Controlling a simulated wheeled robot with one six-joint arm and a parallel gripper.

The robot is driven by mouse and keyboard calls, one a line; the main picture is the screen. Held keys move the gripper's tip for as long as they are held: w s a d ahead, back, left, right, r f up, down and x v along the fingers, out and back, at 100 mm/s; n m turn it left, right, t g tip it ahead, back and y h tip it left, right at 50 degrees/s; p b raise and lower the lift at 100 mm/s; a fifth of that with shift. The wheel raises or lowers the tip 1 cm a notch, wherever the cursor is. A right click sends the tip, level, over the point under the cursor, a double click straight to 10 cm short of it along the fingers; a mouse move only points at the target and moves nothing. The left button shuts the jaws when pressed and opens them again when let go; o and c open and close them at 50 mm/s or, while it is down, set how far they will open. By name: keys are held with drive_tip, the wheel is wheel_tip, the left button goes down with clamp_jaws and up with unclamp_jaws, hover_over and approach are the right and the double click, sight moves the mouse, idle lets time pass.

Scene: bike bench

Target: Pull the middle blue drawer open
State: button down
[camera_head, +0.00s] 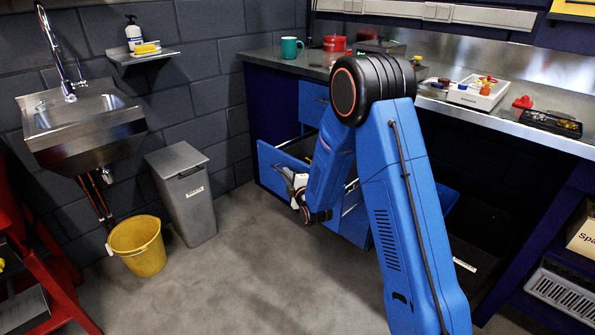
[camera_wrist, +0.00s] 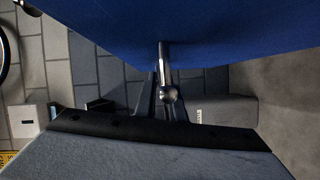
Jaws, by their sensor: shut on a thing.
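The middle blue drawer (camera_head: 272,160) stands pulled out from the blue cabinet under the bench, with its inside partly showing behind the front. The drawer front (camera_wrist: 200,25) fills the top of the wrist view. A round metal bar handle (camera_wrist: 162,58) stands out from it. My gripper (camera_wrist: 163,103) is shut on this handle, its dark fingers on either side of the bar. In the head view my gripper (camera_head: 301,193) is at the drawer front, and my arm hides much of the drawer and the handle.
The top drawer (camera_head: 313,101) is closed. A grey bin (camera_head: 184,190) and a yellow bucket (camera_head: 137,246) stand on the floor at left, with open floor before the drawer. The worktop holds a green mug (camera_head: 290,48), a red container (camera_head: 334,43) and a parts tray (camera_head: 478,93).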

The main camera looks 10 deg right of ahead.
drive_tip(key=s+a, duration=0.6)
drive_tip(key=a, duration=0.2)
drive_tip(key=c, duration=1.8)
unclamp_jaws()
drive_tip(key=shift+c, duration=0.2)
